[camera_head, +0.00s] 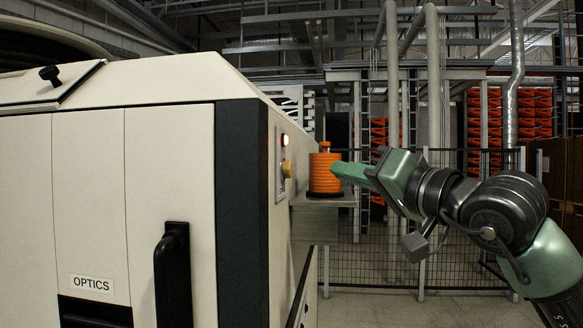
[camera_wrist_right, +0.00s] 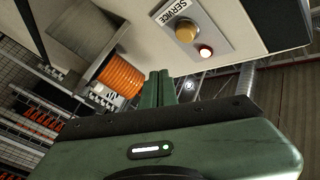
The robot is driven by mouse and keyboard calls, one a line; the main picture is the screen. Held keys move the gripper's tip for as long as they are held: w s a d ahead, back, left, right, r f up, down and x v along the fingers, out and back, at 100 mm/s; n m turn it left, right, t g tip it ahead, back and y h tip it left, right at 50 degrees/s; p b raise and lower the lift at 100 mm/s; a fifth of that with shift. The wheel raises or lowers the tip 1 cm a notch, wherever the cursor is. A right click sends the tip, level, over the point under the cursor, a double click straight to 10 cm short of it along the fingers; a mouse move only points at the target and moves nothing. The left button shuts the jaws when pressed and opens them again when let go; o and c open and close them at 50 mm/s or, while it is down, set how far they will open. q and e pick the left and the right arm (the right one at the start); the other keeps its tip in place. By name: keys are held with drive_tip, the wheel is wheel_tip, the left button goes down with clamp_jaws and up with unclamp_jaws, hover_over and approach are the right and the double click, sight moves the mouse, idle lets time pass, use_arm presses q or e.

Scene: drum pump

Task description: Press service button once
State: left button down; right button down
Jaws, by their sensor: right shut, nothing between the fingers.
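The service button is a round amber button (camera_wrist_right: 187,32) on a grey plate marked SERVICE in the right wrist view, beside a lit red-white lamp (camera_wrist_right: 206,52). In the head view the button (camera_head: 286,168) shows edge-on on the cream machine's side face, with the glowing lamp (camera_head: 284,140) above it. My right gripper (camera_head: 336,168) is shut and empty, pointing left toward that face. Its tips overlap the orange ribbed part in the head view and stop short of the button. The closed fingers (camera_wrist_right: 158,88) also show in the right wrist view. My left gripper is not in view.
An orange ribbed cylinder (camera_head: 325,176) stands on a grey shelf (camera_head: 337,200) projecting from the machine, close to my right gripper. The cream machine (camera_head: 165,150) fills the left, with a black handle (camera_head: 172,275). A mesh fence (camera_head: 400,255) stands behind.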

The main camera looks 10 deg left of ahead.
sight(287, 170)
drive_tip(key=shift+a, duration=2.5)
drive_tip(key=shift+a, duration=0.1)
drive_tip(key=shift+a, duration=0.35)
drive_tip(key=shift+a+b, duration=0.4)
drive_tip(key=shift+a, duration=0.05)
idle(0.7)
idle(0.3)
drive_tip(key=shift+d, duration=0.85)
